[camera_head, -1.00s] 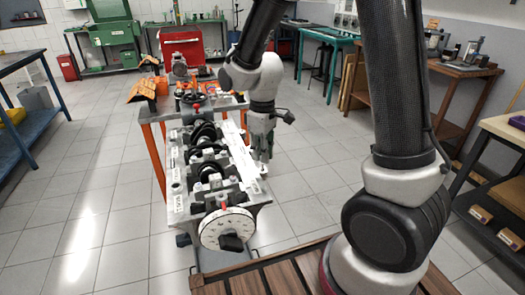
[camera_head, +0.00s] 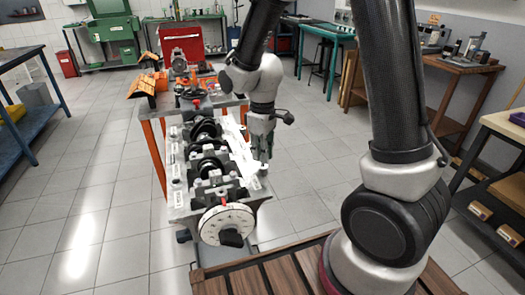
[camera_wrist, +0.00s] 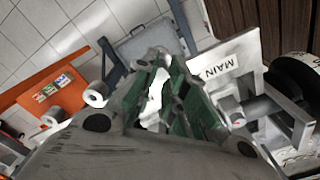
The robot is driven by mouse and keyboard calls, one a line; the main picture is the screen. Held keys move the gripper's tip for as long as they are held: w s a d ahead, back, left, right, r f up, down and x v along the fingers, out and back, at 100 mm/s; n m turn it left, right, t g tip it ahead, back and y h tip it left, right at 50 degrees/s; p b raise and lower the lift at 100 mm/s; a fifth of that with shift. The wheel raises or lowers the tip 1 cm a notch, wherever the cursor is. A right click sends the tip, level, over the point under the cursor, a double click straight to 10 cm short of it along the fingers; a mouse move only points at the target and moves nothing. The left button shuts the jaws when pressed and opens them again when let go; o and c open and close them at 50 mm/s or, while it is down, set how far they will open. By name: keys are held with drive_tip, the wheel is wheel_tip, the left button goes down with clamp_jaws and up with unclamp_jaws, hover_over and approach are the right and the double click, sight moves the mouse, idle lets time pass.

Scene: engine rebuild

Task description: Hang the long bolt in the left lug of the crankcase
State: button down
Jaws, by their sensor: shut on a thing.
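My gripper (camera_head: 262,152) points down beside the right edge of the crankcase (camera_head: 176,196), near its middle. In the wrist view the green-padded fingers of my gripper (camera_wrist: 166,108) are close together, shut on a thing. A pale piece between the pads is probably the long bolt (camera_wrist: 153,104), but its shape and ends cannot be made out. In the head view the bolt cannot be told apart from the fingers. The crankcase lies lengthwise on a stand with its dark crankshaft parts on top. I cannot pick out the left lug.
A white dial (camera_head: 206,226) sits on the near end of the crankcase. A label reading MAIN (camera_wrist: 219,70) shows in the wrist view. An orange-legged table (camera_head: 146,130) with parts stands behind. A slatted wooden top (camera_head: 275,275) lies in front.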

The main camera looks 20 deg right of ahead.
drive_tip(key=shift+f, duration=0.95)
idle(0.3)
drive_tip(key=c, duration=1.7)
unclamp_jaws()
drive_tip(key=shift+r, duration=0.25)
drive_tip(key=shift+r, duration=1.2)
drive_tip(key=o, duration=0.6)
drive_tip(key=shift+c, duration=0.2)
